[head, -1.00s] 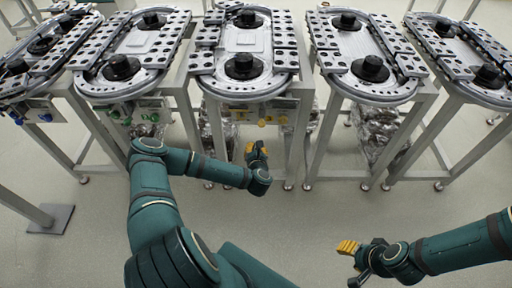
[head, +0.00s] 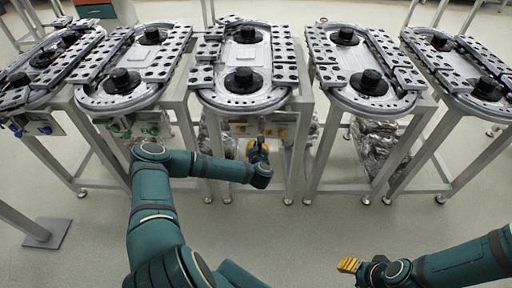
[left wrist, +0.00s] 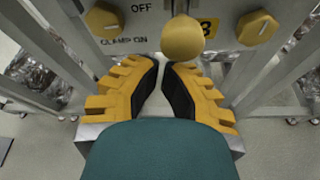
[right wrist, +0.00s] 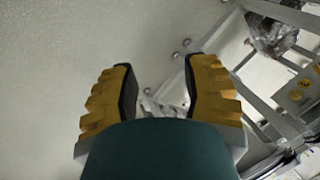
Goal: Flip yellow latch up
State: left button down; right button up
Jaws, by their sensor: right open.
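The yellow latch is most likely the rounded yellow knob (left wrist: 182,38) at the top centre of the left wrist view, seen almost end-on. It is on a pale panel (left wrist: 146,32) marked "OFF" and "CLAMP ON", between two yellow hexagonal knobs (left wrist: 103,20) (left wrist: 257,27). My left gripper (left wrist: 160,63) is just below the knob in that view. Its fingertips lean together with a narrow gap and nothing visible between them. In the head view the left gripper (head: 258,150) is below the middle table's front. My right gripper (right wrist: 160,63) is open and empty, low at the right.
The middle ring-track table (head: 245,98) stands above my left gripper, with similar tables on both sides. Metal legs (head: 299,150) frame the space near that gripper. Crumpled silvery material (head: 375,145) is under the table to the right. The floor around my right gripper is clear.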

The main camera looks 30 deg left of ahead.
aim_at(262, 129)
pick_arm(q)
jog(key=shift+r, duration=0.1)
notch_tip(262, 129, up, 7)
jog(key=p, duration=0.4)
jog(key=shift+p, duration=0.4)
pick_arm(e)
jog(key=shift+t, duration=0.3)
jog(key=r, duration=0.1)
jog(key=w+r, duration=0.1)
jog(key=r, duration=0.2)
jog(key=shift+w+d+r, duration=0.1)
jog(key=shift+w+r, duration=0.2)
jog(key=shift+r, duration=0.1)
pick_arm(q)
jog(key=shift+w, duration=0.1)
pick_arm(e)
jog(key=shift+f, duration=0.1)
